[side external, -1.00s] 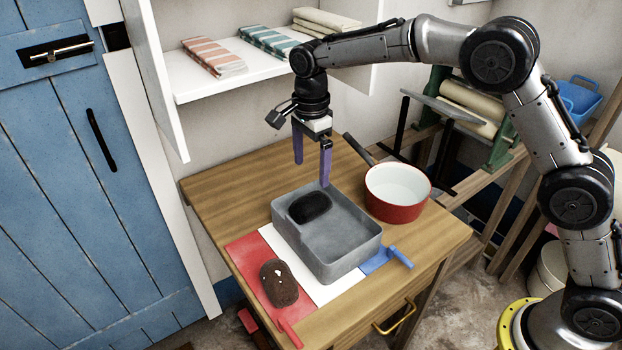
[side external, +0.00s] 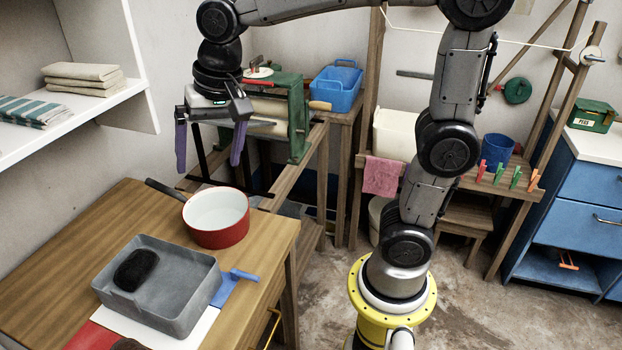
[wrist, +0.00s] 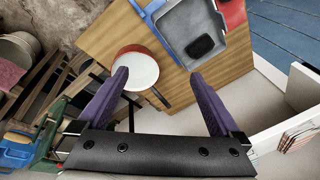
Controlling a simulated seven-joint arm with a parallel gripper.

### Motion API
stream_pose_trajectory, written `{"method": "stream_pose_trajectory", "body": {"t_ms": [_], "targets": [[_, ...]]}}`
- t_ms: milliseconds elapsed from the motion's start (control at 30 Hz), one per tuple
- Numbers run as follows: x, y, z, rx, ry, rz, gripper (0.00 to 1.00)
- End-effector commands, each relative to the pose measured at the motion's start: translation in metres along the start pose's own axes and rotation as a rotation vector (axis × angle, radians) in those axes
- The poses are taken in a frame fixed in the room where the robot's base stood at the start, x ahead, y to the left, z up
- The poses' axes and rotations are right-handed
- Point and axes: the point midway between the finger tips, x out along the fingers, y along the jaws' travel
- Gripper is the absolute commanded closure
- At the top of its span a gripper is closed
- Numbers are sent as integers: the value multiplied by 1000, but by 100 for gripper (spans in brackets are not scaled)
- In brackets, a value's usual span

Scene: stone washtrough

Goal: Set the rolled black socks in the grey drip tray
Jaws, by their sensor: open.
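The rolled black socks (side external: 135,270) lie as a dark oval bundle inside the grey drip tray (side external: 185,308), near its left side in the side view. Both show in the wrist view too, the socks (wrist: 200,46) in the tray (wrist: 180,19). My gripper (side external: 209,163) is raised above the table's back edge, behind the red pan. Its two purple fingers are spread wide, with nothing between them. It is apart from both the socks and the tray.
A red pan (side external: 217,235) with a dark handle stands next to the tray. A dark brown object (side external: 128,344) is cut off at the bottom. A shelf (side external: 70,118) stands at left; a green-framed mangle (side external: 298,115) stands behind.

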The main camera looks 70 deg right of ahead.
Motion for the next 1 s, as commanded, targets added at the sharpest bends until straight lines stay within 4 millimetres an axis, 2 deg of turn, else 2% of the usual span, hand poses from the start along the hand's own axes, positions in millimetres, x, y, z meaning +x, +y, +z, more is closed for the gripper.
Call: {"method": "stream_pose_trajectory", "body": {"t_ms": [33, 200, 400, 600, 1000], "targets": [[-10, 20, 11, -72, 24, -18, 0], [-21, 78, 50, -351, 106, -53, 0], [-14, 125, 87, -608, 191, -59, 0], [-6, 143, 102, -719, 226, -53, 0], [-5, 143, 102, -727, 226, -52, 0]]}}
